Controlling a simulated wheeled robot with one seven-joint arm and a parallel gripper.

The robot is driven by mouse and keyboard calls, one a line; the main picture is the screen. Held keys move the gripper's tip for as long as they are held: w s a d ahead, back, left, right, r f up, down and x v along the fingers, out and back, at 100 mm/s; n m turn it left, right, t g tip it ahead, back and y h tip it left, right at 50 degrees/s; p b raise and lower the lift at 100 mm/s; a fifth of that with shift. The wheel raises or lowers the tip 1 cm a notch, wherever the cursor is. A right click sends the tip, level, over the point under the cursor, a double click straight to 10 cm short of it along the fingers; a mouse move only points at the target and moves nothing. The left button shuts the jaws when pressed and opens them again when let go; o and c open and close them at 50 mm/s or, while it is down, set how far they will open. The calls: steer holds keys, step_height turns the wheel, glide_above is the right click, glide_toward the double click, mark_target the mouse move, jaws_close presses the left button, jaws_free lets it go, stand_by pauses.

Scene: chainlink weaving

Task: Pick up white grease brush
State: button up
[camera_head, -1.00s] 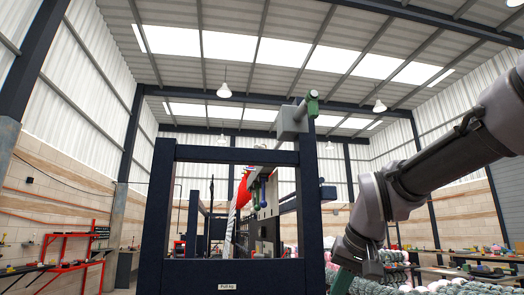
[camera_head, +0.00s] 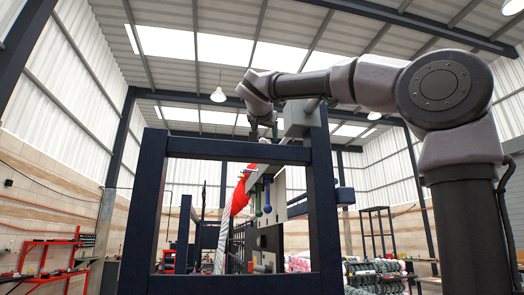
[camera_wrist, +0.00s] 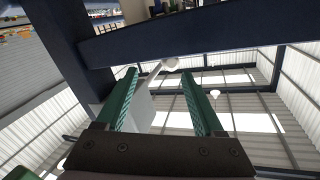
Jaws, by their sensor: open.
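In the head view my gripper (camera_head: 265,134) hangs over the top bar of the dark blue frame (camera_head: 236,149). I cannot make out the white brush there.
A grey box (camera_head: 299,119) sits on the frame's right post, close to my wrist. A red workbench (camera_head: 45,258) stands far left.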

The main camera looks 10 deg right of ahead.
mark_target(265, 140)
steer(key=shift+t+h, duration=0.3)
steer(key=x, duration=0.3)
steer(key=r+x, duration=0.1)
steer(key=x, duration=0.3)
steer(key=a+r+x, duration=0.1)
steer(key=x, duration=0.3)
steer(key=shift+w+a+r, duration=0.1)
steer(key=shift+w, duration=0.1)
jaws_close()
